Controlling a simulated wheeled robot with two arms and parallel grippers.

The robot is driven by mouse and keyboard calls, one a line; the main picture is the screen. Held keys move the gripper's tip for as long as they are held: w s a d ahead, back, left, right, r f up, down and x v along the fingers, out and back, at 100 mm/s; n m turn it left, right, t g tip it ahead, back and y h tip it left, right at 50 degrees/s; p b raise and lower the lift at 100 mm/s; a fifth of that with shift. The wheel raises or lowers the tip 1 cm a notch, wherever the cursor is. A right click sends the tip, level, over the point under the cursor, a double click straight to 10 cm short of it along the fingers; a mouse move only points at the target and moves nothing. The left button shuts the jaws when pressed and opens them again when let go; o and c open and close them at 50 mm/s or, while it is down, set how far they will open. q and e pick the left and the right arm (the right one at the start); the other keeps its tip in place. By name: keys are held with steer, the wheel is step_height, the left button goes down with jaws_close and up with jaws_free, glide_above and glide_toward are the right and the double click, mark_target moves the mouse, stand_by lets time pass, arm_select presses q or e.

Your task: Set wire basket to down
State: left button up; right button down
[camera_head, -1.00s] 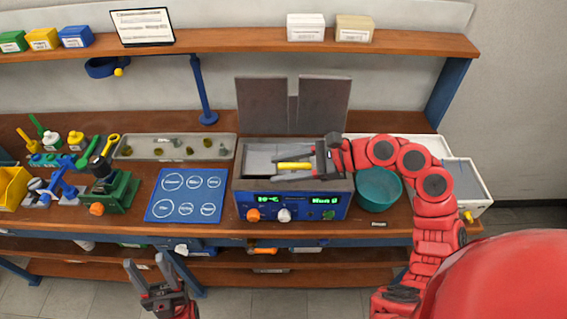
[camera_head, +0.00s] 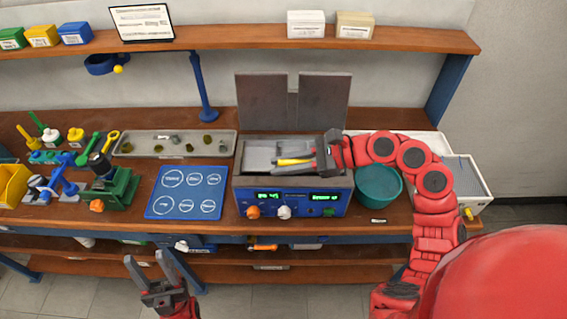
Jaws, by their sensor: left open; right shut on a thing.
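The blue bench bath (camera_head: 330,199) stands in the middle of the bench with its grey lid panels (camera_head: 262,101) raised behind it. A yellow handle (camera_head: 291,162), apparently the wire basket's, shows over the open tank (camera_head: 258,158). My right gripper (camera_head: 286,158) reaches in from the right and is shut on this handle. The basket's mesh body is not clear, so I cannot tell its depth in the tank. My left gripper (camera_head: 150,262) is open and empty, in front of the bench at the lower left.
A teal bowl (camera_head: 378,187) stands close to the bath's right side, below my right arm. A blue mat with white circles (camera_head: 187,193) lies to its left. A grey tray with small parts (camera_head: 135,146) lies behind the mat. A green fixture (camera_head: 122,190) stands further left.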

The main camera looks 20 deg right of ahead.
stand_by(0.8)
step_height(320, 180, down, 7)
steer(key=b, duration=1.1)
steer(key=shift+f, duration=0.1)
steer(key=c, duration=0.8)
jaws_free()
steer(key=shift+d, duration=0.1)
